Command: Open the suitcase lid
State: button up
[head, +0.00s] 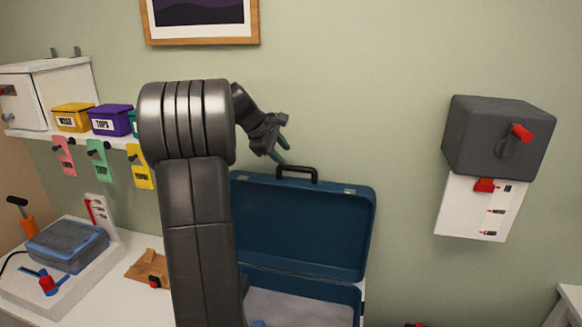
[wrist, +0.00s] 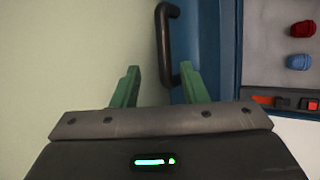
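The blue suitcase lid (head: 305,230) stands upright, raised from the suitcase base (head: 300,306), whose light interior shows below it. The black handle (head: 297,171) is on the lid's top edge. My gripper (head: 281,148) is open and empty, just above and left of the handle. In the wrist view, the green fingers of my gripper (wrist: 160,70) are spread apart. The handle (wrist: 164,40) shows beyond them, its near end between the fingertips. Whether it touches a finger is unclear. The lid (wrist: 207,40) is at the right. My arm hides part of the suitcase's left side.
A wall shelf (head: 100,138) with yellow and purple boxes is at the left. A blue-grey device (head: 68,246) sits on the white counter. A dark grey box (head: 498,138) with a red knob hangs at the right. The wall between lid and box is clear.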

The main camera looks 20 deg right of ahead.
aim_at(295, 167)
jog(key=shift+v, duration=2.3)
jog(key=shift+d, duration=0.1)
jog(key=p+x, duration=0.2)
jog(key=x, duration=1)
jog(key=shift+w+d+f, duration=0.1)
jog(key=shift+f, duration=0.1)
jog(key=shift+d+f, duration=0.15)
jog(key=shift+f, duration=0.1)
